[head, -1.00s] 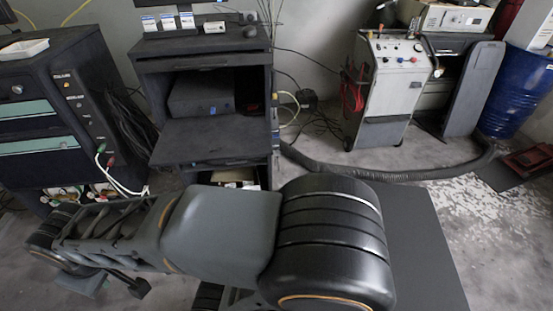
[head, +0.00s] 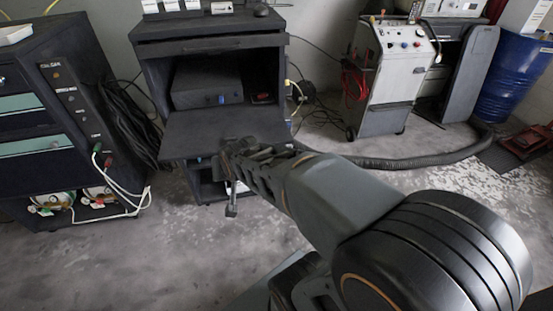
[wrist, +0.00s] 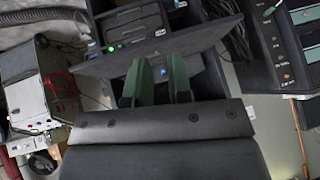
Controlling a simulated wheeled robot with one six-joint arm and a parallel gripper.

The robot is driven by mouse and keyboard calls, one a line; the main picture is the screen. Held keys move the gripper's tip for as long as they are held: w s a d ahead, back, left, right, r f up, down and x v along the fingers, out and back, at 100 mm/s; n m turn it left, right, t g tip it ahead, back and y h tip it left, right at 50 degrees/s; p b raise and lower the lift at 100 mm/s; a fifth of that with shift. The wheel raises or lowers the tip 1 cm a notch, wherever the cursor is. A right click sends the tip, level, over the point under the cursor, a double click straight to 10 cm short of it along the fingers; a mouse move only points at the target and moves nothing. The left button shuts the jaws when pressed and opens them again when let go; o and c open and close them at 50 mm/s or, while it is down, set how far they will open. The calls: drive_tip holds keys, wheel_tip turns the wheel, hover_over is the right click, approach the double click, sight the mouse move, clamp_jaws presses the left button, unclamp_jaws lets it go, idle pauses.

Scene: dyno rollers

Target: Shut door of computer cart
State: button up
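The computer cart (head: 212,42) is a dark cabinet in the upper middle of the head view. Its door (head: 195,132) is folded down, sticking out roughly level below the compartment with the computer (head: 207,86). My gripper (head: 230,150) is at the door's front edge, right of its middle; the head view does not show whether they touch. In the wrist view, which is turned nearly upside down, the door (wrist: 205,36) crosses as a dark slab. The two green fingers (wrist: 160,70) stand apart with nothing between them, pointing at the door.
A dark cabinet (head: 50,95) with green drawers and white cables stands left. A grey machine (head: 392,75) with a red hose and a blue barrel (head: 512,80) stand right. A thick black hose (head: 420,160) lies on the floor. The floor left of my arm is clear.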

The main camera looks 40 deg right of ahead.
drive_tip(key=w+d+f+m+t+h+b, duration=0.2)
drive_tip(key=w+d+f+m+t+b, duration=0.25)
drive_tip(key=f+b, duration=0.3)
drive_tip(key=w+d+f+m+t+h+b, duration=0.2)
drive_tip(key=w+d+f+m+t+b, duration=0.1)
drive_tip(key=w+d+f+m+b, duration=0.35)
drive_tip(key=s+d+f+m+t+h+b, duration=0.55)
drive_tip(key=d+f+m+t+b, duration=0.2)
drive_tip(key=f+b, duration=0.4)
drive_tip(key=shift+g, duration=0.3)
drive_tip(key=b+x, duration=0.1)
drive_tip(key=x, duration=0.6)
drive_tip(key=b+x, duration=0.2)
drive_tip(key=x, duration=0.5)
drive_tip(key=shift+r, duration=0.6)
drive_tip(key=shift+c, duration=0.2)
clamp_jaws()
